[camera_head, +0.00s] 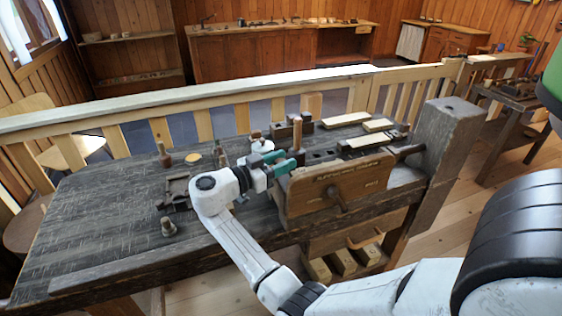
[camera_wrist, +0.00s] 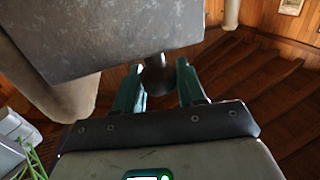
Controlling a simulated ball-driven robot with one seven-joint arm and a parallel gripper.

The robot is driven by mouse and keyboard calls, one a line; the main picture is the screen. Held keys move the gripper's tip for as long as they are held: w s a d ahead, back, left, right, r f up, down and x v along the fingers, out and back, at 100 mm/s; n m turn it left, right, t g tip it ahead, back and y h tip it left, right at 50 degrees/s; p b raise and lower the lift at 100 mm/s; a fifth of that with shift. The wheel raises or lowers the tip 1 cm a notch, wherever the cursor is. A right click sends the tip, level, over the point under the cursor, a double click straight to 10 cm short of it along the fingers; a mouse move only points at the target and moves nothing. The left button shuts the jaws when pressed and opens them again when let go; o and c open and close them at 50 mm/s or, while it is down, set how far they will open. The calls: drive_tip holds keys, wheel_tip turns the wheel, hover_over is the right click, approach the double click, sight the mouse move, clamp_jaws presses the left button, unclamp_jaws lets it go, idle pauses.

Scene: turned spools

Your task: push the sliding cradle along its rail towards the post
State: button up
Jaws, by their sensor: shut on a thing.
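My gripper (camera_head: 281,162), with teal fingers, reaches over the workbench beside the left end of the large wooden vise jaw (camera_head: 335,187). In the wrist view its two fingers (camera_wrist: 160,88) stand on either side of a dark rounded piece (camera_wrist: 158,73), and they are shut on it. A grey block (camera_wrist: 120,35) hangs across the top left of that view. A low dark frame (camera_head: 174,193) lies on the bench left of my gripper. A short upright wooden peg (camera_head: 297,133) stands just behind my fingers. I cannot tell for sure which pieces are the cradle, rail and post.
Turned wooden pieces stand on the bench (camera_head: 95,215), one at the back left (camera_head: 164,155) and one near the front (camera_head: 168,227). Pale boards (camera_head: 346,119) lie at the back right. A thick grey upright (camera_head: 447,140) closes the right end. The bench's left part is mostly clear.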

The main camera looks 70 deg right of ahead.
clamp_jaws()
drive_tip(key=shift+s+d+f+b, duration=0.1)
drive_tip(key=shift+s+d+b, duration=0.25)
drive_tip(key=shift+s, duration=0.1)
drive_tip(key=s+d+b, duration=0.2)
drive_tip(key=s, duration=0.1)
drive_tip(key=s+d+b, duration=0.2)
drive_tip(key=s+d, duration=0.1)
drive_tip(key=s+d+b, duration=0.2)
drive_tip(key=s+d, duration=0.1)
drive_tip(key=shift+s, duration=0.35)
drive_tip(key=shift+b+x, duration=0.4)
drive_tip(key=shift+x, duration=0.55)
drive_tip(key=shift+s+a, duration=0.1)
drive_tip(key=shift+s, duration=0.05)
drive_tip(key=o, duration=0.7)
unclamp_jaws()
